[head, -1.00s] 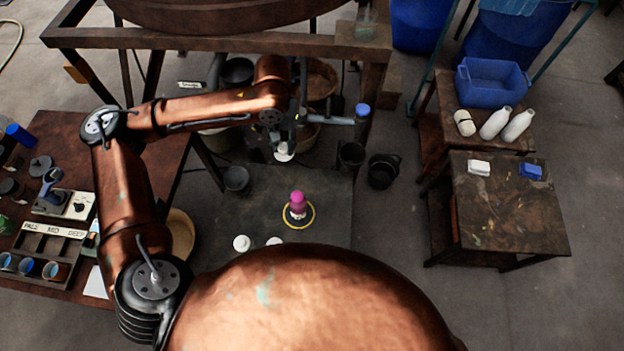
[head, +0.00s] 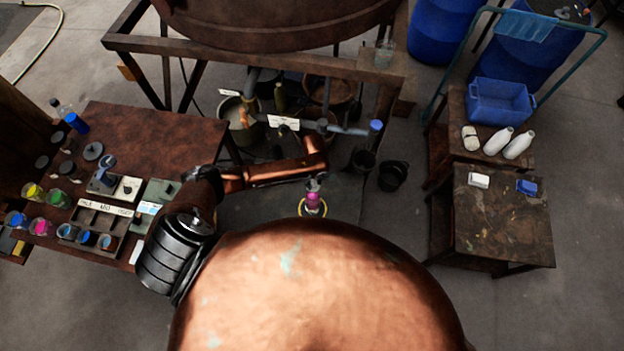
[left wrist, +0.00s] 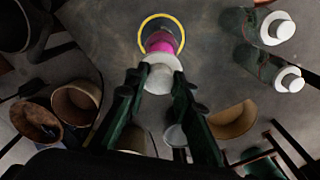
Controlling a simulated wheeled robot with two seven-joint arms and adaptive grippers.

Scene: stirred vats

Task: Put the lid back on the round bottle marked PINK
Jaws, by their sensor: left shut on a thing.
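My left gripper (head: 314,184) is right by the bottle's top in the head view. In the left wrist view my left gripper (left wrist: 157,82) is shut on a round white lid (left wrist: 158,73). The lid overlaps the near side of the pink part; I cannot tell whether they touch. My right gripper is out of view.
A brown workbench (head: 150,130) with jars and a labelled rack is on the left. A large vat frame (head: 250,57) stands behind. A black bucket (head: 392,175) is right of the table.

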